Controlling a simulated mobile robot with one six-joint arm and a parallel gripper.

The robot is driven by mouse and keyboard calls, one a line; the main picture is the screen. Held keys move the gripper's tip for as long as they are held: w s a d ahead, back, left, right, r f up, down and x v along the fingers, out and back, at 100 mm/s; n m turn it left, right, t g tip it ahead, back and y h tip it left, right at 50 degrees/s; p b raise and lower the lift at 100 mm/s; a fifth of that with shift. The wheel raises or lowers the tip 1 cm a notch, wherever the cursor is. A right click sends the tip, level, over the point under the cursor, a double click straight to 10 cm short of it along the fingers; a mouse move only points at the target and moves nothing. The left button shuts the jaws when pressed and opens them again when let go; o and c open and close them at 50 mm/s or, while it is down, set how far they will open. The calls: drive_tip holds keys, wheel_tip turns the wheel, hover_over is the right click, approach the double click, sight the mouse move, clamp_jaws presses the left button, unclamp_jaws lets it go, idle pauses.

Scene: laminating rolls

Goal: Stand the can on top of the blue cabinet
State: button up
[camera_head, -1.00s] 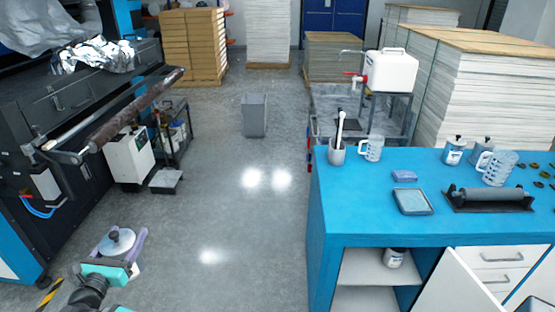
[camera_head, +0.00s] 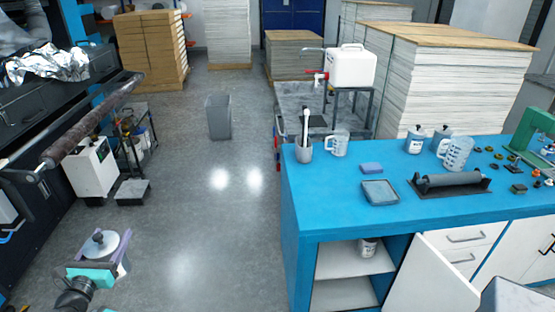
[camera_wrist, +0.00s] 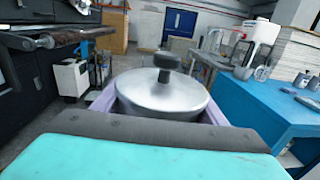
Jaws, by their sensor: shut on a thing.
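My gripper (camera_head: 97,259) is at the lower left of the head view, over the floor and well left of the blue cabinet (camera_head: 300,225). Its purple fingers are shut on a silver can (camera_head: 101,243) with a dark knob on its lid. In the wrist view the can (camera_wrist: 161,94) sits upright between the fingers, its lower part hidden. The cabinet's blue top also shows at the right of the wrist view (camera_wrist: 265,110). Its front left corner of the top is bare. One cabinet door (camera_head: 430,280) stands open, with a bottle (camera_head: 368,247) on the shelf inside.
On the cabinet top stand a cup with a brush (camera_head: 304,152), a clear jug (camera_head: 339,143), a tray (camera_head: 380,192), a blue block (camera_head: 372,168) and a roller (camera_head: 449,184). A grey bin (camera_head: 218,117) stands on open floor. A dark machine (camera_head: 40,200) borders the left.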

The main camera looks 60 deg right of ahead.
drive_tip(key=s+d+m+g+h+p, duration=0.15)
drive_tip(key=s+d, duration=0.25)
drive_tip(key=d, duration=1)
drive_tip(key=s+d+r+m+g+p, duration=0.1)
drive_tip(key=s+d+g, duration=0.25)
drive_tip(key=d, duration=0.95)
drive_tip(key=s+d+m+g+h+p, duration=0.15)
drive_tip(key=s+d, duration=0.35)
drive_tip(key=d, duration=0.9)
drive_tip(key=s+d+f+m+g, duration=0.1)
drive_tip(key=s+d+g, duration=0.1)
drive_tip(key=s+d, duration=0.5)
drive_tip(key=s+d+f+m+g+p, duration=0.1)
drive_tip(key=s+d, duration=0.7)
drive_tip(key=s, duration=0.9)
drive_tip(key=s+d+f+m+g+p, duration=0.1)
drive_tip(key=s+d+m+g, duration=0.1)
drive_tip(key=s+d, duration=0.6)
drive_tip(key=s, duration=0.5)
drive_tip(key=shift+d+g, duration=0.15)
drive_tip(key=shift+g, duration=0.2)
drive_tip(key=shift+w+d+f+b, duration=0.1)
drive_tip(key=shift+w+f+b, duration=0.1)
drive_tip(key=shift+b, duration=0.3)
drive_tip(key=w+d+b, duration=0.2)
drive_tip(key=b, duration=0.6)
drive_tip(key=shift+w+f, duration=0.1)
drive_tip(key=shift+f, duration=0.1)
